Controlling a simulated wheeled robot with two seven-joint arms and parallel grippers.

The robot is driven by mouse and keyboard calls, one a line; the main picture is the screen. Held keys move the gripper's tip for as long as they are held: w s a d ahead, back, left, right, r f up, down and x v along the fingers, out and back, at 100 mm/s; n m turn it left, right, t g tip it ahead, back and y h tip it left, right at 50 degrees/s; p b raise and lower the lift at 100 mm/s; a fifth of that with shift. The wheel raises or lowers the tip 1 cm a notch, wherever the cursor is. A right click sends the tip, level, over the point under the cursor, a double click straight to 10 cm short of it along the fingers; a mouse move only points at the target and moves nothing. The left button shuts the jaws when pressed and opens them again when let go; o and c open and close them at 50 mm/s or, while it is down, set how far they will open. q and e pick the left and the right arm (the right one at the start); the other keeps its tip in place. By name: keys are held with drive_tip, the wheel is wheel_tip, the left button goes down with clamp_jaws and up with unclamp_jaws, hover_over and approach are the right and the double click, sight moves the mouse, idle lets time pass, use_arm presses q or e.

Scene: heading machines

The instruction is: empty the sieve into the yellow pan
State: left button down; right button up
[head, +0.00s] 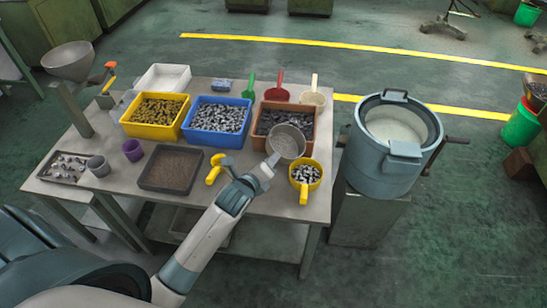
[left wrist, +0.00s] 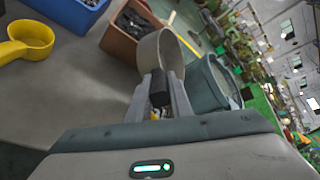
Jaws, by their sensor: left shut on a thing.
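The sieve (head: 287,141) is a round grey bowl with a pale rim, held near the table's right end beside the brown bin. My left gripper (head: 267,165) is shut on its handle; the left wrist view shows the dark handle between the fingers, with the sieve (left wrist: 150,50) beyond. I cannot make out its contents. The yellow pan (head: 305,184) stands at the table's right edge, just right of and nearer than the sieve. It has small grey metal parts in it and its handle points toward me. My right gripper is not in view.
Yellow, blue and brown bins of parts (head: 157,114) (head: 216,117) (head: 267,140) stand in a row. Another yellow handled vessel (head: 212,175) lies left of my forearm, also in the left wrist view (left wrist: 30,40). A teal drum machine (head: 395,140) stands close right of the table.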

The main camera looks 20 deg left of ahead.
use_arm(q)
drive_tip(key=shift+a+r+n+h+p, duration=0.55)
drive_tip(key=shift+n+h+p, duration=0.2)
drive_tip(key=shift+p, duration=0.5)
drive_tip(key=shift+w+r+n+h+p, duration=0.15)
drive_tip(key=shift+n+h+p, duration=0.15)
drive_tip(key=shift+n, duration=0.25)
